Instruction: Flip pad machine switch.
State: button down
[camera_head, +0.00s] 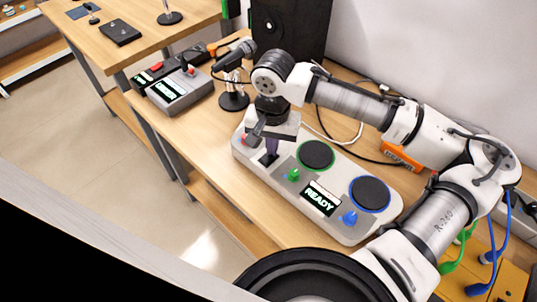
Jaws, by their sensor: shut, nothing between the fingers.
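The pad machine (341,224) is a light grey rounded box on the wooden table. It has a green-ringed pad (316,155), a blue-ringed pad (370,194), a green knob (293,174), a blue knob (349,217) and a screen (321,199) reading "READY". My gripper (269,157) points down over the machine's far-left end, shut with nothing held. A dark patch on the panel lies beneath the fingertips. A small red part (246,139) shows beside my gripper. I cannot make out the switch or whether the fingers touch it, as my gripper covers that area.
A grey device (178,92) with a lit screen and a red part stands to the left. A microphone on a stand (234,98) is just behind my gripper. A black speaker (290,35) and loose cables lie toward the wall. The table's front edge is clear.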

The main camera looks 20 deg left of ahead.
jog(key=shift+s, duration=0.1)
notch_tip(320, 180, up, 7)
jog(key=p, duration=0.6)
jog(key=shift+p, duration=0.4)
jog(key=shift+f, duration=0.1)
